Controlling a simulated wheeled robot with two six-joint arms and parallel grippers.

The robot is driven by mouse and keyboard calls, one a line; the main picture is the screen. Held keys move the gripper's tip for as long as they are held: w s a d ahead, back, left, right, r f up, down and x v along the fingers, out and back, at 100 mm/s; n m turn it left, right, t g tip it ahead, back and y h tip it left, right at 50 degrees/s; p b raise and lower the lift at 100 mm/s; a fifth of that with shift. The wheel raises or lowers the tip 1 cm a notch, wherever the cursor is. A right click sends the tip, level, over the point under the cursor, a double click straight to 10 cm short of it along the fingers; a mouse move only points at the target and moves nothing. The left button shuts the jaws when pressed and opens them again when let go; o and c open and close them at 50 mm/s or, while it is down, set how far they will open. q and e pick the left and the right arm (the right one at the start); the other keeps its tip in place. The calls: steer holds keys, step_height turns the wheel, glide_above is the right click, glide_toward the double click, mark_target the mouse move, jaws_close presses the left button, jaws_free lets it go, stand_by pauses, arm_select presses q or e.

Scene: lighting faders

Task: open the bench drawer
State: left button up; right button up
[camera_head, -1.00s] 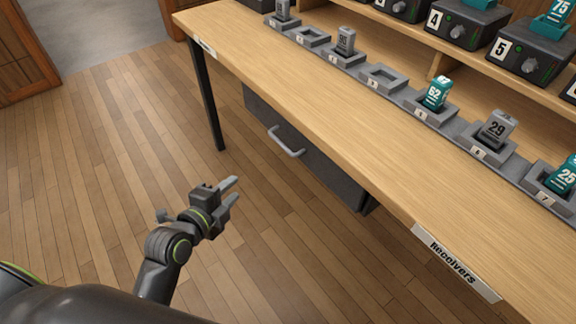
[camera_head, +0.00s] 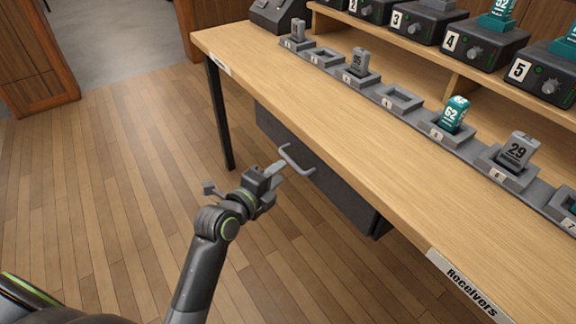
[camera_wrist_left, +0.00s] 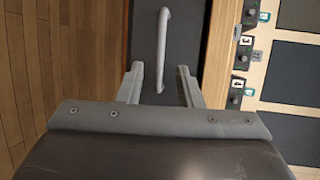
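The bench drawer (camera_head: 338,196) is a dark grey box under the wooden bench top, and it looks shut. Its light grey bar handle (camera_head: 297,160) is on the front face. My left gripper (camera_head: 274,177) is just short of the handle in the head view. In the left wrist view the left gripper (camera_wrist_left: 160,84) has its two fingers apart, with the near end of the handle (camera_wrist_left: 163,45) between the fingertips or just beyond them. Contact cannot be told. My right gripper is not in view.
The bench top (camera_head: 300,90) carries a row of numbered grey docks, some with handsets such as the teal 62 (camera_head: 453,113) and grey 29 (camera_head: 518,150). A bench leg (camera_head: 220,115) stands left of the drawer. The wooden floor (camera_head: 110,200) is clear.

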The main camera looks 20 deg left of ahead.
arm_select(q)
steer(key=shift+x, duration=2.75)
steer(key=shift+c, duration=0.4)
jaws_close()
